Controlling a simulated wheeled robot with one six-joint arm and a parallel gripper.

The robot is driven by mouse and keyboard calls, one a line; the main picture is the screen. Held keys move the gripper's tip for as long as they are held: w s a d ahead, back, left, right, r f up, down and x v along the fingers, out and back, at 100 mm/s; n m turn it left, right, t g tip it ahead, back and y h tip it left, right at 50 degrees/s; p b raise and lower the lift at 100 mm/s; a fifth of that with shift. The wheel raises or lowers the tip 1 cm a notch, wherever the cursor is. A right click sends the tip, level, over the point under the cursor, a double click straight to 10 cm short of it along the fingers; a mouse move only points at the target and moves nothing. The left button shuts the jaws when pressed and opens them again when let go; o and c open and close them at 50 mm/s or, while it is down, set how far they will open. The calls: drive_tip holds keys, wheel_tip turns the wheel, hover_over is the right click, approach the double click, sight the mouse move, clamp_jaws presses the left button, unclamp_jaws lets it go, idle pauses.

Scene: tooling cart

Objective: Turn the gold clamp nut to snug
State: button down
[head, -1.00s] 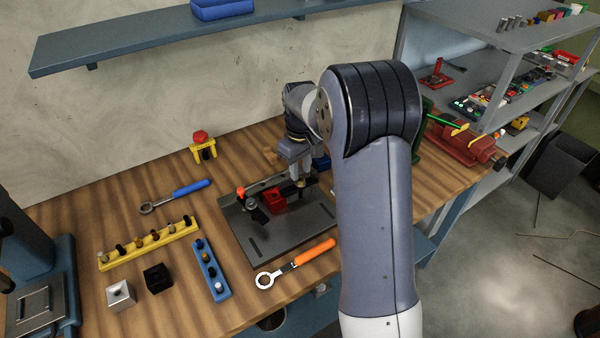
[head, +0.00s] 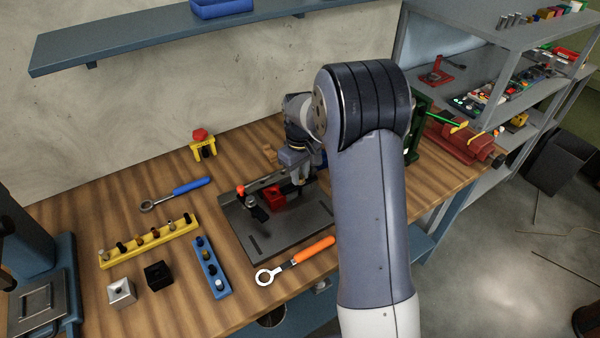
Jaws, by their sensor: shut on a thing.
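A dark steel fixture plate (head: 262,236) lies on the wooden bench with a red block (head: 273,195) and an orange-topped clamp post (head: 241,191) on it. My gripper (head: 299,179) points down over the back right of the plate, just right of the red block. It is shut on the gold clamp nut, which is small and mostly hidden by the jaws from this view. My forearm covers the right end of the plate.
An orange-handled ring wrench (head: 312,250) lies in front of the plate, a blue-handled one (head: 190,187) behind left. A yellow rack (head: 150,246) and a blue rack (head: 212,270) stand left. A red vise (head: 465,145) stands at the right end.

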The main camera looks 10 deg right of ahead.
drive_tip(key=shift+m, duration=0.5)
drive_tip(key=m+b, duration=0.1)
drive_tip(key=m, duration=0.3)
drive_tip(key=shift+m, duration=0.3)
drive_tip(key=m, duration=0.6)
drive_tip(key=shift+b, duration=0.3)
drive_tip(key=m, duration=0.9)
drive_tip(key=shift+r+m, duration=0.1)
drive_tip(key=shift+m, duration=0.2)
drive_tip(key=c, duration=1.5)
unclamp_jaws()
drive_tip(key=shift+c, duration=0.2)
